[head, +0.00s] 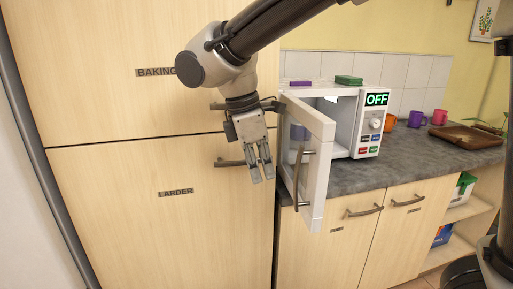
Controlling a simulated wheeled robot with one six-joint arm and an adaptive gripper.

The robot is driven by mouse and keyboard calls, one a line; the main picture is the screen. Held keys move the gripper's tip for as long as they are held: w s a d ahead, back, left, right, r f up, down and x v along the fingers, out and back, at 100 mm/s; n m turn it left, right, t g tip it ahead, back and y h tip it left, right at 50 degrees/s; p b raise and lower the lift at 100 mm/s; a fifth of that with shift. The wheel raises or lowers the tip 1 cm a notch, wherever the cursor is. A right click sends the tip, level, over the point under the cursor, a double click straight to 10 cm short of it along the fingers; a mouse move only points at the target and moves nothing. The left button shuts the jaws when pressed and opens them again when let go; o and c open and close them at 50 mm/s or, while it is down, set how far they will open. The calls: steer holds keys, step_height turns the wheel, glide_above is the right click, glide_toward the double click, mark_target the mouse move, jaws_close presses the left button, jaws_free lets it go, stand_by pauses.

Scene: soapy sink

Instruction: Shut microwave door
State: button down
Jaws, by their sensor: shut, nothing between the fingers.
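The white microwave (368,122) stands on the grey counter with a display reading OFF. Its door (314,185) is hinged at the left and stands wide open, sticking out past the counter's front edge. The door's bar handle (299,177) is on the side facing left. My gripper (263,180) points down, shut and empty, just left of the open door in the picture. It is in front of the tall larder cabinet. I cannot tell whether it touches the door.
A purple sponge (300,84) and a green one (348,80) lie on top of the microwave. Cabinet handles (230,163) stick out near my gripper.

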steer(key=d, duration=0.2)
steer(key=w+d+f, duration=0.1)
steer(key=d, duration=0.1)
steer(key=shift+d, duration=0.1)
stand_by(0.3)
